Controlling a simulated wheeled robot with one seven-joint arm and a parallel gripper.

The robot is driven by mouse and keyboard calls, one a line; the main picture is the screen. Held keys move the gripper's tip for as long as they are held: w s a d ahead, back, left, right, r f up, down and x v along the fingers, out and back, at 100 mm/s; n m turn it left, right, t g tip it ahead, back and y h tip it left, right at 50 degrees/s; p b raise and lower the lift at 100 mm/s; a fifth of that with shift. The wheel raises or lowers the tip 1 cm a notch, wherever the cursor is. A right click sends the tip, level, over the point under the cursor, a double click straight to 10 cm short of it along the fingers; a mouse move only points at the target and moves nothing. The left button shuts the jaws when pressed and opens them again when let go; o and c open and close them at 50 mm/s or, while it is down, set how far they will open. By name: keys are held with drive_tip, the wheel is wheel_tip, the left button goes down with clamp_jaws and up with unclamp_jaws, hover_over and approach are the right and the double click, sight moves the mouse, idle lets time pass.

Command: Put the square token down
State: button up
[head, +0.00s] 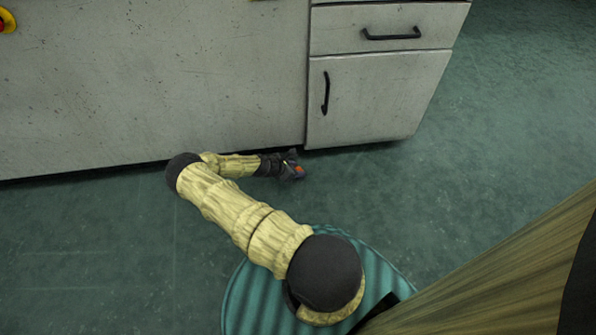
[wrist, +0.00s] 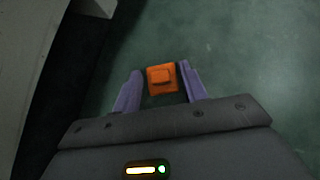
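The square token (wrist: 162,78) is orange with a raised smaller square on top. In the wrist view it sits between the purple fingertips of my gripper (wrist: 163,80), square to them, with a narrow gap showing on each side. My gripper looks open around it. In the head view the token (head: 299,170) is a small orange spot at the end of my gripper (head: 295,168), low by the floor at the cabinet's foot. The token's underside is hidden, so I cannot tell whether it touches the floor.
The grey cabinet (head: 220,80), with a drawer and a door (head: 370,98) with black handles, stands just beyond my gripper. A dark gap runs under it. The green floor (head: 480,130) is clear to the right.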

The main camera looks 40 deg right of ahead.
drive_tip(key=c, duration=0.6)
wheel_tip(320, 180, up, 10)
drive_tip(key=p, duration=0.7)
